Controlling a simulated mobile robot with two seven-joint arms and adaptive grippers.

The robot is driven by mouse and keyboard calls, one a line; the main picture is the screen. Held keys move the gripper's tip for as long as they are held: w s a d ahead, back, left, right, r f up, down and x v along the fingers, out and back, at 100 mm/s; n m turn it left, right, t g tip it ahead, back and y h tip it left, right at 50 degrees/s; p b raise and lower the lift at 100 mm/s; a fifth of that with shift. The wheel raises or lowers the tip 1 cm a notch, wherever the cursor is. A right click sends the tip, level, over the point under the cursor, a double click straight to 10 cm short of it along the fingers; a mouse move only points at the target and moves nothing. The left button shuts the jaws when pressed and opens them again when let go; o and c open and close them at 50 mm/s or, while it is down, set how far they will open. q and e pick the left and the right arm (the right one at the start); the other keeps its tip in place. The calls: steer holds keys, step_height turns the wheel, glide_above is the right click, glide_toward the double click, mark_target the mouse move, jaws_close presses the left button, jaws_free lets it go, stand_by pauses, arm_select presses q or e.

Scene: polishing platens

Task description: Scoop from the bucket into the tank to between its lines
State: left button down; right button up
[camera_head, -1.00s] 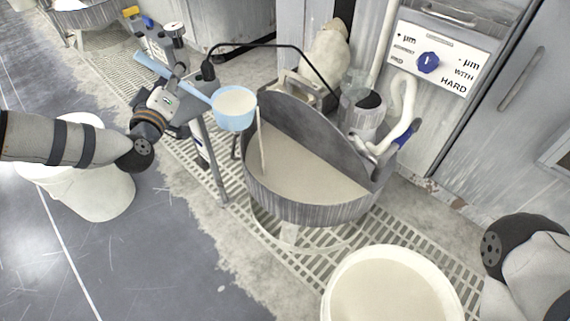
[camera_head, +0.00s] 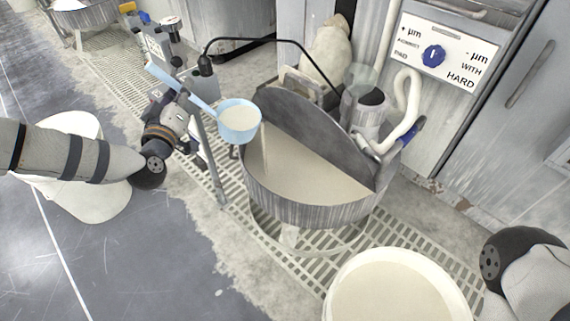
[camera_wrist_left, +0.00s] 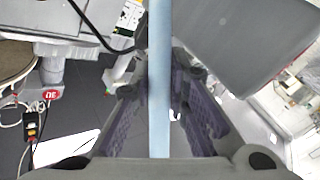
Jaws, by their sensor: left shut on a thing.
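My left gripper (camera_head: 184,100) is shut on the handle of a light blue scoop (camera_head: 238,128). In the left wrist view the blue handle (camera_wrist_left: 159,85) runs between the two fingers. The scoop holds pale slurry and hangs at the left rim of the round grey tank (camera_head: 300,205). A thin pale stream falls from the scoop into the tank. The tank holds pale slurry in its front half, before an upright grey plate. I cannot make out its lines. A white bucket (camera_head: 462,296) of pale liquid stands at the front. My right gripper is out of view.
A thin black arm (camera_head: 250,40) arches behind the scoop. A white hose (camera_head: 410,100) and a clear container (camera_head: 360,78) stand behind the tank. Another white bucket (camera_head: 100,205) stands under my left arm. A floor grating (camera_head: 300,245) lies around the tank. A control panel (camera_head: 440,58) is behind.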

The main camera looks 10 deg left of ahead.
mark_target(199, 104)
arm_select(q)
steer(key=shift+m, duration=0.7)
steer(key=d+f+b, duration=0.1)
steer(key=f+b, duration=0.1)
steer(key=d+f+b, duration=0.1)
steer(key=f, duration=0.1)
steer(key=shift+s+d, duration=0.15)
steer(key=shift+d, duration=0.15)
steer(key=shift+d+f, duration=0.1)
steer(key=shift+d, duration=0.05)
steer(key=shift+s+d+r+m+t+p, duration=0.15)
steer(key=shift+d+r+m, duration=0.1)
steer(key=shift+d, duration=0.2)
steer(key=shift+d+r+m+t+p, duration=0.1)
steer(key=shift+d+r+m+p, duration=0.15)
steer(key=shift+d, duration=0.25)
steer(key=shift+s+d+r+m+t+p, duration=0.15)
steer(key=shift+d+r+m, duration=0.15)
steer(key=shift+d, duration=0.15)
steer(key=shift+s+d+m, duration=0.15)
steer(key=shift+d+m, duration=0.65)
steer(key=shift+d, duration=0.8)
steer(key=shift+d, duration=0.2)
steer(key=shift+s+d+m+t, duration=0.1)
steer(key=shift+d+m+t, duration=0.2)
steer(key=shift+d, duration=0.05)
